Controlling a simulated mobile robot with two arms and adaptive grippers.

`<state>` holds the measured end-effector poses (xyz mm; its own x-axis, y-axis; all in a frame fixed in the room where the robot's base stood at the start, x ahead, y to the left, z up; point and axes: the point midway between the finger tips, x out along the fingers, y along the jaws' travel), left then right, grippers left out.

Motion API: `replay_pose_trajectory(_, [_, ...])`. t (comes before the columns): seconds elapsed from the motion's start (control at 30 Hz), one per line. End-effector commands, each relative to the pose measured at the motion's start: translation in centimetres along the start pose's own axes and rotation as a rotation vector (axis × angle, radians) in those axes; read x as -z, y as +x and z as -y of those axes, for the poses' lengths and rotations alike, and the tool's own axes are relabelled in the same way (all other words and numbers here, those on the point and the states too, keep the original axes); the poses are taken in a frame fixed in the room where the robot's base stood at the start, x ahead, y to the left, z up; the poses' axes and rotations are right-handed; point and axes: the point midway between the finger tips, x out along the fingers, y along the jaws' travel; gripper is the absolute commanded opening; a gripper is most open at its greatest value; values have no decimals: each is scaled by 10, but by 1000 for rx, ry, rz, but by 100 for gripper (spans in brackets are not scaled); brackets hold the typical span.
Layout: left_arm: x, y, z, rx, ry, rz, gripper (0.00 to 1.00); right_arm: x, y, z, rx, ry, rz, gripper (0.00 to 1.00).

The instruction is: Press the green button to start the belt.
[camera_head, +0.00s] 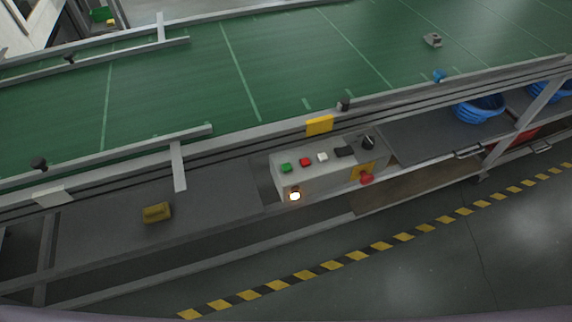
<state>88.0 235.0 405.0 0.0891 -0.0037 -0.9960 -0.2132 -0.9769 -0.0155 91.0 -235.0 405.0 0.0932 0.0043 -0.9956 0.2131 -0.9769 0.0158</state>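The green button (286,168) is at the left end of the top of a grey control box (290,180), which is mounted on the near side of the conveyor. A red button (305,162) and a white button (322,157) sit to its right, then black switches (345,151). A lamp on the box's front (295,196) glows. The green belt (290,60) runs across behind the box. Neither of my grippers is in view.
A red mushroom knob (366,179) sticks out at the box's right end. A yellow block (157,212) lies on the grey shelf at left. A grey part (433,40) is on the belt. Floor beyond the striped line (330,265) is clear.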

Motion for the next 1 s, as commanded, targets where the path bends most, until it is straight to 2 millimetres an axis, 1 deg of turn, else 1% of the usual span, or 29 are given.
replay_pose_trajectory(0.03, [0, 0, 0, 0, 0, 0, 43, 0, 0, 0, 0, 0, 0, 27])
replay_pose_trajectory(0.2, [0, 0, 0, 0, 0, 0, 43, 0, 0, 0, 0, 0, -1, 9])
replay_pose_trajectory(0.3, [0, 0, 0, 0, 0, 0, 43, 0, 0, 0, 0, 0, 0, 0])
replay_pose_trajectory(1.0, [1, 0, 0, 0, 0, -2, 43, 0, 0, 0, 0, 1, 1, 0])
